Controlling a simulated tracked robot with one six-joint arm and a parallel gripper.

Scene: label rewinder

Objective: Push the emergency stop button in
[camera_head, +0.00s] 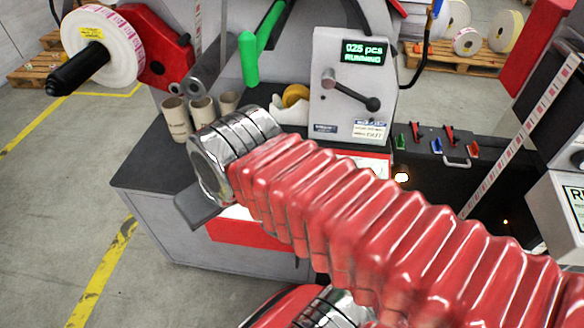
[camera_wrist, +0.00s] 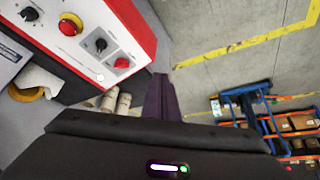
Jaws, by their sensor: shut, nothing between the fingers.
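The emergency stop button (camera_wrist: 70,24) is a red mushroom head on a yellow ring. It is on the white, red-edged control panel (camera_wrist: 85,62) at the upper left of the wrist view. My gripper (camera_wrist: 160,78) points up from the bottom middle of that view, fingers together and empty. It is right of and below the button in the picture, apart from it. A black knob (camera_wrist: 100,45) and a flat red button (camera_wrist: 122,63) sit between them on the panel. In the head view my red-sleeved arm covers most of the panel, and the button is hidden.
Cardboard cores (camera_head: 177,118) stand on the dark machine top (camera_head: 140,165) beside my wrist. A grey box with a display (camera_head: 365,53) reading RUNNING and a black lever stands behind my arm. A label roll (camera_head: 103,45) is at upper left.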

